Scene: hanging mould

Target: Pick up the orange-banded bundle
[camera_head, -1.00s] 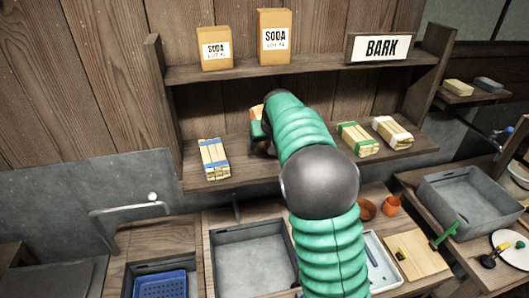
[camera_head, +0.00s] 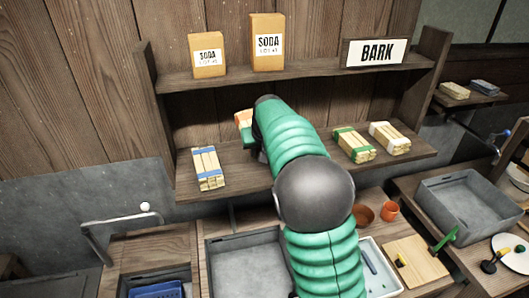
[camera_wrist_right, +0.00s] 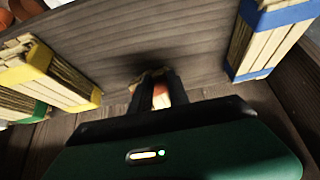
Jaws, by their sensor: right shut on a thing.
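The orange-banded bundle (camera_head: 244,117) shows in the head view just left of my right arm's end, mostly hidden by it, at the lower shelf. In the right wrist view, my right gripper (camera_wrist_right: 160,92) has its dark fingers closed around the bundle, and only a small orange and pale part (camera_wrist_right: 161,97) shows between them. I cannot tell whether the bundle touches the shelf. My left gripper is not in view.
A blue-banded bundle (camera_head: 208,167) lies left on the lower shelf (camera_head: 235,172). Green-banded (camera_head: 353,145) and yellow-banded (camera_wrist_right: 50,68) bundles lie right of my arm in the head view. Soda boxes (camera_head: 268,42) and a BARK sign (camera_head: 376,52) stand above. A grey tray (camera_head: 248,262) sits below.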

